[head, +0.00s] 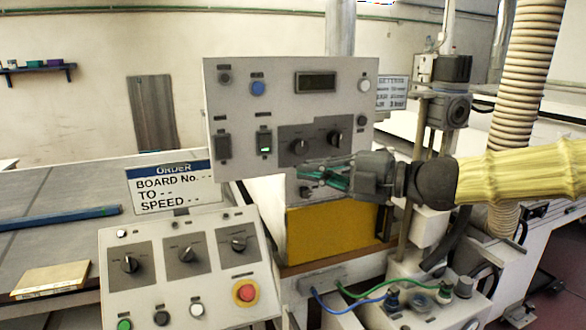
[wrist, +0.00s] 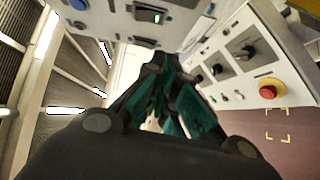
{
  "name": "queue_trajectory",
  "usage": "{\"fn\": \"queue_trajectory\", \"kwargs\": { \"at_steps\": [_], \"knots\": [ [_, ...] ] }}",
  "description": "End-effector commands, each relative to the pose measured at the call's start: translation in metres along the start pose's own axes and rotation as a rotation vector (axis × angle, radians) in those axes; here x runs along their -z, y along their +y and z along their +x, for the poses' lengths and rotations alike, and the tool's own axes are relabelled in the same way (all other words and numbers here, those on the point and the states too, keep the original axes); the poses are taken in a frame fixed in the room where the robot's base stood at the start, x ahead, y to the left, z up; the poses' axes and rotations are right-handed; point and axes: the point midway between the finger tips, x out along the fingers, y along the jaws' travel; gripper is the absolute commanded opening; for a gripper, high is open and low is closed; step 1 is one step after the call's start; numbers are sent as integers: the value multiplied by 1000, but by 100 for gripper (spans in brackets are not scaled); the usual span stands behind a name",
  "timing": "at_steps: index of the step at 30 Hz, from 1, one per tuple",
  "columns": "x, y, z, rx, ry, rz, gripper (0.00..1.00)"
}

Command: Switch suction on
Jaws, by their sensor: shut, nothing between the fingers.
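The upright grey control panel (head: 285,88) carries rocker switches, knobs and buttons; their small labels are too small to read, so I cannot tell which one is for suction. One rocker switch (head: 264,143) shows a green light; another rocker switch (head: 223,146) to its left looks dark. Two black knobs sit on a dark plate (head: 315,138) at the lower right. My gripper (head: 304,173), with teal fingers, is shut and empty in front of the panel's lower edge. In the wrist view, its fingers (wrist: 184,70) point toward the panels, and a lit rocker switch (wrist: 149,14) shows at the top.
A sloped lower console (head: 185,265) with knobs, buttons and a red emergency stop (head: 245,292) stands at the front left. An order sign (head: 170,187) rises behind it. Blue and green hoses (head: 350,298) lie below my arm. A yellow panel (head: 333,236) is beneath my gripper.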

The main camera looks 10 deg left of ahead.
Motion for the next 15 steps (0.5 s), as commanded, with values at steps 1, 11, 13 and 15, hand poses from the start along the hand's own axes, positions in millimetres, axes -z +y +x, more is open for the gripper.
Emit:
{"fn": "queue_trajectory", "kwargs": {
  "at_steps": [1, 11, 13, 15],
  "knots": [
    [0, -1, -7, 0, -1, -2, 0],
    [0, -5, -30, 0, 3, 0, 0],
    [1, -5, -31, 0, 4, 0, 0],
    [1, -5, -31, 1, 4, 0, 0]
  ]
}}
